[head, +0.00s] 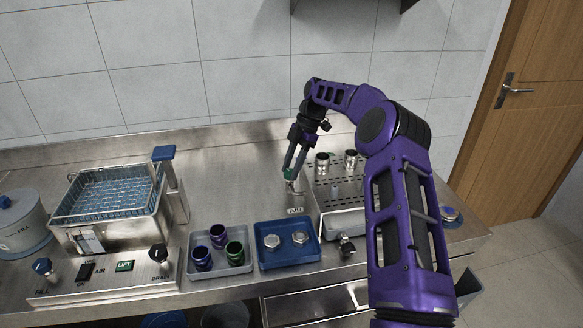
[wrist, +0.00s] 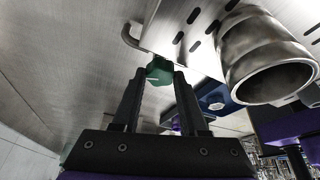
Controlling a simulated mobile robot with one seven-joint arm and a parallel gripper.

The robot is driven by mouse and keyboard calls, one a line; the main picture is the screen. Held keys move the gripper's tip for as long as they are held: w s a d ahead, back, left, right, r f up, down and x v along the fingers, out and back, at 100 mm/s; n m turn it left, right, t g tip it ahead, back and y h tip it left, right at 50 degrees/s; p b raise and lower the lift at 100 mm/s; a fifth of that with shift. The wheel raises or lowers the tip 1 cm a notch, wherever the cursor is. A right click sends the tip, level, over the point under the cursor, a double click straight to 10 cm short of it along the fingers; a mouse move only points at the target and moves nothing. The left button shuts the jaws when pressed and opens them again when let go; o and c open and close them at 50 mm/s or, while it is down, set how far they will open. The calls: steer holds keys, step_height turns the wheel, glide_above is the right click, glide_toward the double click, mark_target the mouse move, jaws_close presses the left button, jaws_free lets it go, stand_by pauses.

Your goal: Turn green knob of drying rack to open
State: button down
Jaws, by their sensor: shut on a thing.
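The green knob (wrist: 160,71) sits between the tips of my two dark fingers in the wrist view. In the head view my gripper (head: 290,168) points down at the knob, left of the drying rack (head: 345,205), a perforated metal plate. My gripper (wrist: 158,80) is shut on the knob. A white mark shows on the knob's face. A bent metal pipe (wrist: 133,36) shows beside the rack's edge. The fingers hide part of the knob.
Two metal cups (head: 322,162) (head: 351,160) stand on the rack. A blue tray (head: 284,263) holds metal nuts. A grey tray (head: 240,273) holds purple and green cups. A basket bath (head: 105,232) stands left. An AIR label (head: 295,210) lies near the rack.

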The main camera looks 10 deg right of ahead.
steer(key=c, duration=0.7)
jaws_free()
steer(key=shift+v, duration=3.75)
